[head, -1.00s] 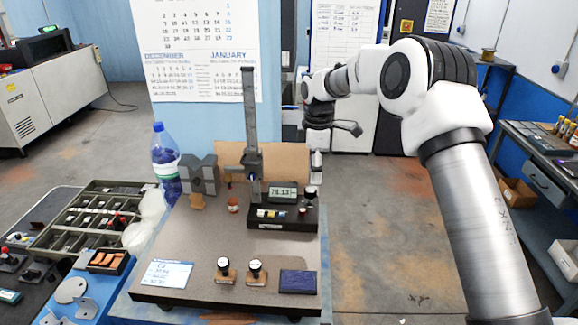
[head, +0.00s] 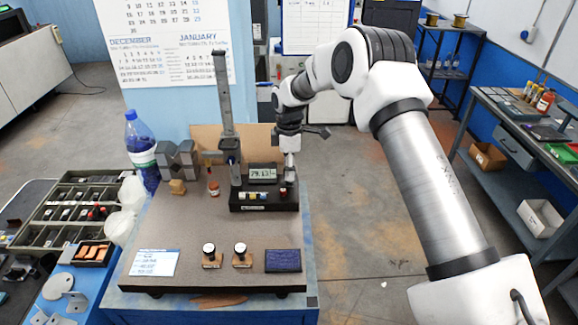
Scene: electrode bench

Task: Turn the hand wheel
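A height gauge with a tall grey column (head: 224,110) stands on a dark base (head: 262,205) at the back of the bench plate. Its display (head: 263,173) is lit, the digits small. The hand wheel (head: 289,184) appears to be the small dark knob on the right end of the base, mostly covered by my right gripper. My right gripper (head: 290,176) points down right over this knob, touching or very close. I cannot tell whether its fingers are closed on it. My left gripper is not in view.
The brown plate (head: 190,235) carries two small stamps (head: 241,256), a dark blue pad (head: 283,261) and a white card (head: 154,262). A water bottle (head: 141,150) and grey V-block (head: 177,160) stand at the back left. A parts tray (head: 50,235) lies left. The plate's middle is clear.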

